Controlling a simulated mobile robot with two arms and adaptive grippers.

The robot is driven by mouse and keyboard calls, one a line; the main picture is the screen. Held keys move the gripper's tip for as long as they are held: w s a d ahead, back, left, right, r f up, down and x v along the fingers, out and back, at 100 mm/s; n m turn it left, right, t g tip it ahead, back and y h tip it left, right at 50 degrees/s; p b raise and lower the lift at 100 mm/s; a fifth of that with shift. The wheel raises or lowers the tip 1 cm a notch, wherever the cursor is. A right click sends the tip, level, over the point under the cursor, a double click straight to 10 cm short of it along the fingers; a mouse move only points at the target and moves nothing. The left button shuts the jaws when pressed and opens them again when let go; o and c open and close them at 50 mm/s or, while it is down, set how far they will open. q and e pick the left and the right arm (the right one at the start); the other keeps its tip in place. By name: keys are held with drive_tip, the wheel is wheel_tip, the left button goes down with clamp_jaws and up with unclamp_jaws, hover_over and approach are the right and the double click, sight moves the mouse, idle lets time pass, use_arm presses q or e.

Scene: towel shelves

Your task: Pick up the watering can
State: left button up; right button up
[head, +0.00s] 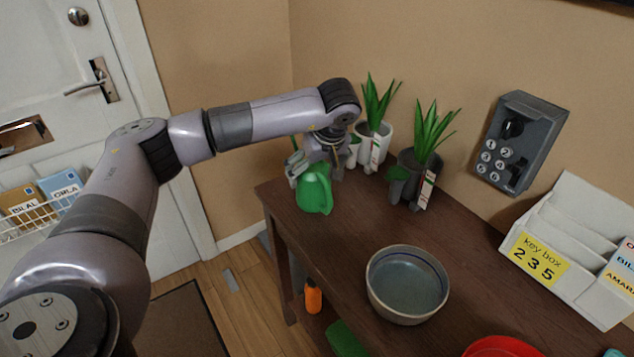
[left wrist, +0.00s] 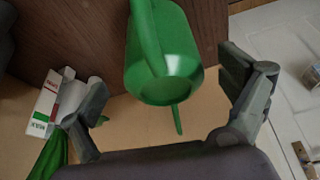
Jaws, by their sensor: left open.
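The green watering can (head: 314,190) stands on the far left end of the dark wooden table (head: 335,235). My left gripper (head: 316,168) is at the can from the back, its fingers near the can's upper part. In the left wrist view the can (left wrist: 163,55) lies between the two spread fingers of the left gripper (left wrist: 165,105), with clear gaps on both sides. The gripper is open and holds nothing. The far side of the can is partly hidden by the gripper. My right gripper is in neither view.
Two potted plants, one in a white pot (head: 374,145) and one in a dark pot (head: 416,165), stand close right of the gripper. A bowl (head: 407,285) is nearer. A keypad box (head: 513,140) hangs on the wall. A letter holder (head: 575,245) stands right.

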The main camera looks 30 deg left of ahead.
use_arm(q)
drive_tip(key=x, duration=0.4)
drive_tip(key=shift+w+a+f+p, duration=0.1)
drive_tip(key=shift+a+f+p, duration=0.1)
drive_tip(key=shift+f+p, duration=0.1)
drive_tip(key=shift+c, duration=0.6)
drive_tip(key=shift+r, duration=0.1)
drive_tip(key=c, duration=1.6)
